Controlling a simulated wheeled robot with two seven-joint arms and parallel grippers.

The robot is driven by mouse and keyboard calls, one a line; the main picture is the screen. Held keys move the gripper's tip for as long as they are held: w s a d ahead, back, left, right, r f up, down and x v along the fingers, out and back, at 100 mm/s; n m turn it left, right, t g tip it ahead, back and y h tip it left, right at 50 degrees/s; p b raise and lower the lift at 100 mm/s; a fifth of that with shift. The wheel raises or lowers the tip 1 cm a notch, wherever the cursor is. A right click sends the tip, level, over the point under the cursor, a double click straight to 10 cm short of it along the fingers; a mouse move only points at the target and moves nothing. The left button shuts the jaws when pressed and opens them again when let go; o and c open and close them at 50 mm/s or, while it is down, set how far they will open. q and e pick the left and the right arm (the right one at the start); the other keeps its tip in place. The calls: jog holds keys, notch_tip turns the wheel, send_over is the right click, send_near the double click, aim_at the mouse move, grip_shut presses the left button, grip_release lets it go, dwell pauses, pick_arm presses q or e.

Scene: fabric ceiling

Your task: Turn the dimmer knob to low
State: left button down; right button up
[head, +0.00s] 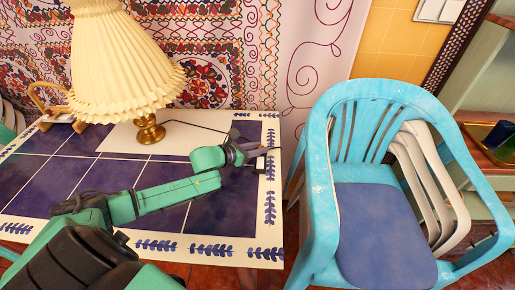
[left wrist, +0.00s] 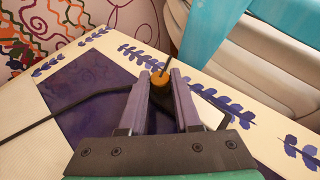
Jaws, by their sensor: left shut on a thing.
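The dimmer knob (left wrist: 160,79) is a small orange round piece with a thin dark stick rising from it, seen in the left wrist view. It sits between the two purple-grey fingertips of my left gripper (left wrist: 163,82), which is shut on it. A dark body shows under the knob, partly hidden by the fingers. In the head view my left gripper (head: 258,154) reaches the right edge of the tiled table, and the knob is too small to make out. The lamp (head: 125,65) has a pleated cream shade and a brass base. My right gripper is not in view.
A dark cord (head: 195,125) runs across the table (head: 245,248) from the lamp towards the gripper. A blue plastic chair (head: 325,130) with a purple seat stands close to the table's right side. A wooden stand (head: 50,100) is at the back left.

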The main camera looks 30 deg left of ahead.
pick_arm(q)
jog(key=shift+s+d+f+n+t+y, duration=0.1)
jog(key=shift+n+t+y, duration=0.1)
jog(key=shift+n+y, duration=0.35)
jog(key=shift+d+n+t+y, duration=0.1)
jog(key=shift+n+t+y, duration=0.1)
jog(key=shift+n+y, duration=0.3)
jog(key=n+y, duration=0.2)
jog(key=y, duration=0.1)
jog(key=shift+d+n, duration=0.15)
jog(key=shift+n, duration=0.2)
jog(key=n+y, duration=0.1)
jog(key=n+y+p, duration=0.1)
jog(key=y, duration=0.1)
jog(key=n+g+y+p, duration=0.1)
jog(key=n+y, duration=0.1)
jog(key=shift+d+r, duration=0.2)
jog(key=shift+d, duration=0.1)
jog(key=shift+w+d+f+n+g+y+p, duration=0.1)
jog(key=shift+n+g+y+p, duration=0.25)
jog(key=shift+n+y, duration=0.5)
jog(key=shift+w+d+n+g+y+p, duration=0.1)
jog(key=shift+n+g+y, duration=0.45)
jog(key=shift+n+y, duration=0.25)
jog(key=shift+a, duration=0.1)
jog(key=c, duration=0.6)
grip_release()
